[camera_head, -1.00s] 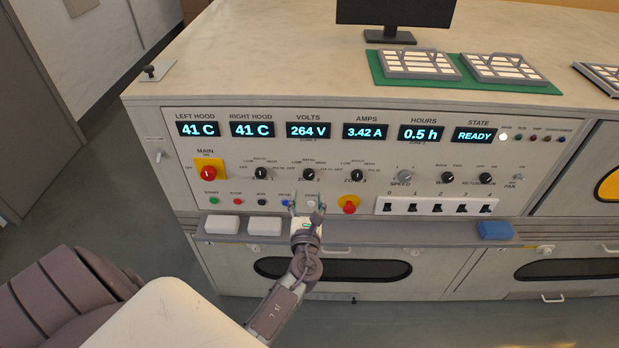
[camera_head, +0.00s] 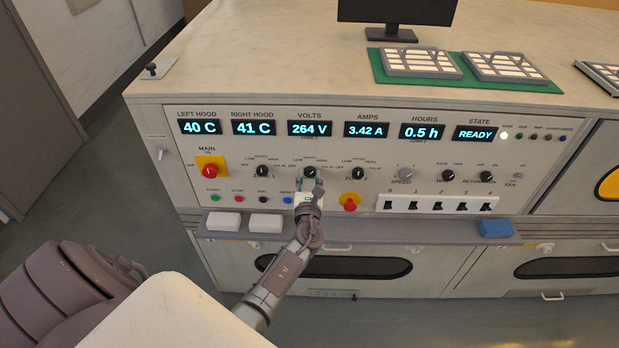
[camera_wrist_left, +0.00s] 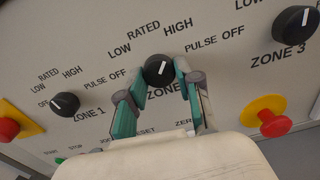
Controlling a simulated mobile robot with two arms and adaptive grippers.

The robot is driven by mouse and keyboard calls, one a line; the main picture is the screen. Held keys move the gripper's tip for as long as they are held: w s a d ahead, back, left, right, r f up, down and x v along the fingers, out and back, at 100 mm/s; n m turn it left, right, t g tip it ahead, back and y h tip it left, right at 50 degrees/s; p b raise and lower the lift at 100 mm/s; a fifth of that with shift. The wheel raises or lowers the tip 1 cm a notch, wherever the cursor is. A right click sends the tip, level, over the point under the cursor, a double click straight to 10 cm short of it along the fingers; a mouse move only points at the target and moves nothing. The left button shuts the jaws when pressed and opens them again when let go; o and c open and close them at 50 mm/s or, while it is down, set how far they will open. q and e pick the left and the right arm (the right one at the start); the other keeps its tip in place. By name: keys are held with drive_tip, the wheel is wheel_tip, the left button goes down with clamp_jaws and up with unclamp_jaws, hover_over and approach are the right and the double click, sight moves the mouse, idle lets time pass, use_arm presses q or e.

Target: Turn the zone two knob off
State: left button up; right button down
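The zone two knob (camera_head: 309,172) is the middle of three black rotary knobs on the grey panel. In the left wrist view, the knob (camera_wrist_left: 158,69) sits between my left gripper's teal fingertips (camera_wrist_left: 161,80). Its white pointer line leans up and right, roughly toward HIGH. The OFF mark for this knob (camera_wrist_left: 118,74) is at its left. My left gripper (camera_head: 311,184) reaches up to the knob from below. Its fingers are apart, one on each side of the knob; I cannot tell whether they touch it. My right gripper is out of view.
The zone one knob (camera_head: 262,171) and zone three knob (camera_head: 358,173) flank it. A red-and-yellow stop button (camera_head: 350,203) is below right, and small push buttons (camera_head: 239,199) are below left. A narrow ledge (camera_head: 365,233) runs under the panel.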

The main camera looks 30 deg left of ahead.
use_arm(q)
clamp_jaws()
